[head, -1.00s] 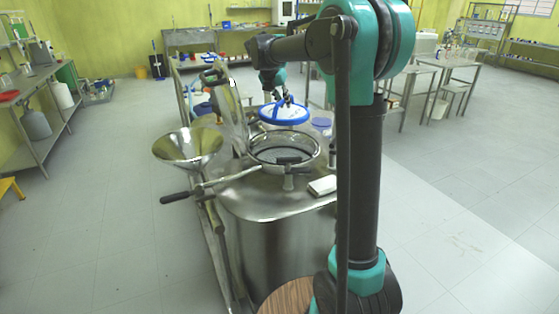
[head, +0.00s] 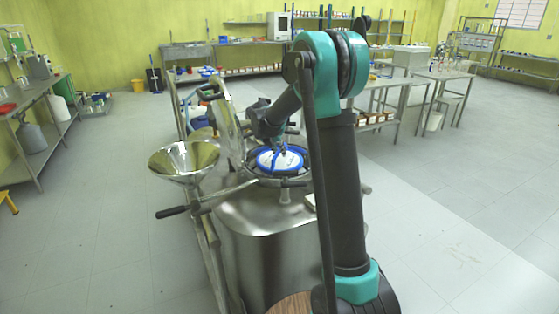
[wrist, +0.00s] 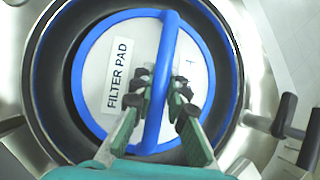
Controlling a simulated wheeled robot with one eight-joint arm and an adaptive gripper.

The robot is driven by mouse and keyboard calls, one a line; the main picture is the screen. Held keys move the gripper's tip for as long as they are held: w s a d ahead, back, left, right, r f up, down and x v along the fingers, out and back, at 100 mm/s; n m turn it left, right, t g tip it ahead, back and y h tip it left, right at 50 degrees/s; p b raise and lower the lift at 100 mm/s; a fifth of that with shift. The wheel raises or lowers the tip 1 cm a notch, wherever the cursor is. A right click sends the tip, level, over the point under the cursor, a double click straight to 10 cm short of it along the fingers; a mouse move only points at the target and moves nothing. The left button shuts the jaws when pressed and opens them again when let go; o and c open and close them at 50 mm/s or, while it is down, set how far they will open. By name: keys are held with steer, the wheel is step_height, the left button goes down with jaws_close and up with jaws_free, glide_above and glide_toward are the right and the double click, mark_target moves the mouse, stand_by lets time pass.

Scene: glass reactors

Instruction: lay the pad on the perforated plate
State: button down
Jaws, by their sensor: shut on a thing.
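The pad (head: 279,163) is a white disc with a blue rim and a blue strap handle across it. In the wrist view the pad (wrist: 113,65) carries a "FILTER PAD" label. My gripper (wrist: 160,92) is shut on the handle, one finger on each side. In the head view my gripper (head: 274,143) comes down on the pad from above. The pad is over or in the vessel's round opening (head: 252,178), fairly level and roughly centred. The perforated plate is hidden beneath it, so I cannot tell whether they touch.
The opening is in a steel vessel top (head: 245,208). A raised lid (head: 225,115) stands behind left, and a steel funnel (head: 184,160) is at left. A dark-gripped handle (head: 172,212) sticks out at front left. Dark clamp knobs (wrist: 286,115) flank the opening at right.

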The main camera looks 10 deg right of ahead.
mark_target(279, 159)
steer(key=shift+f, duration=1.85)
steer(key=shift+f, duration=0.1)
steer(key=shift+f, duration=0.35)
steer(key=shift+f, duration=0.15)
steer(key=c, duration=1.5)
jaws_free()
